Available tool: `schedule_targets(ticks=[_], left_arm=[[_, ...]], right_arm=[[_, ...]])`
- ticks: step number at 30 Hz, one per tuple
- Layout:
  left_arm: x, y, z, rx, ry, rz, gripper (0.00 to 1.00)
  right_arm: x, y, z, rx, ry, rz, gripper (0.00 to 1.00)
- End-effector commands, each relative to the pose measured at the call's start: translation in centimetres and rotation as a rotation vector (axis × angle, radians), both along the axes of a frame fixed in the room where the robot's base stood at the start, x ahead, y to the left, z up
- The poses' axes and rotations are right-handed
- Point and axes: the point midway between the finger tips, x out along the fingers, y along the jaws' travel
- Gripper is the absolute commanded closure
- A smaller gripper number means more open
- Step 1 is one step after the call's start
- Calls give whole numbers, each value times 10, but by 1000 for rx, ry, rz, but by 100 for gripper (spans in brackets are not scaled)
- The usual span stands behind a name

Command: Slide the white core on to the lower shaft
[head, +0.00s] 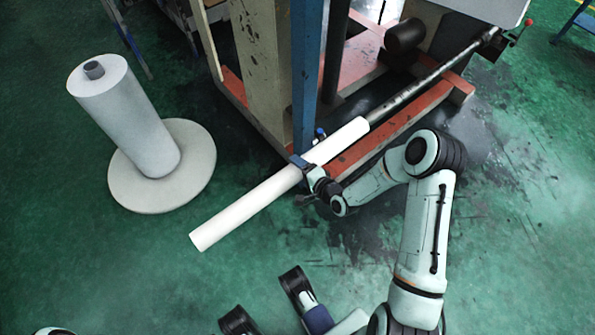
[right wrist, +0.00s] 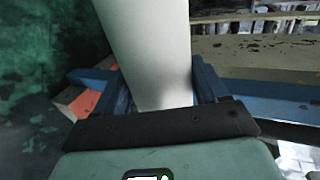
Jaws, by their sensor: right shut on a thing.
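The white core (head: 240,215) is a long white tube lying at a slant in the head view. Its upper right end meets the near end of the lower shaft (head: 420,85), a thin dark metal bar, and lines up with it. How far the core sits over the shaft cannot be told. My right gripper (head: 307,165) is shut on the core near its middle. In the right wrist view the core (right wrist: 150,50) passes between the two blue fingers. My left gripper is not clearly in view.
The machine has an orange base (head: 440,95) and a blue post (head: 307,70) close beside the core and my right gripper. A white film roll (head: 125,120) stands on a round pale base (head: 190,180) at the left.

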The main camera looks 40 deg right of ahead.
Motion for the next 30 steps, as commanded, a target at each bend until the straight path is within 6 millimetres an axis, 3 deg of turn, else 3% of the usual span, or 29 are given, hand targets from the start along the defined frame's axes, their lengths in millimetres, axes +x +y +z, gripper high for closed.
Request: schedule_targets(ticks=[30], left_arm=[[-1, 0, 4, 0, -1, 0, 57]], right_arm=[[3, -40, 1, -1, -3, -2, 78]])
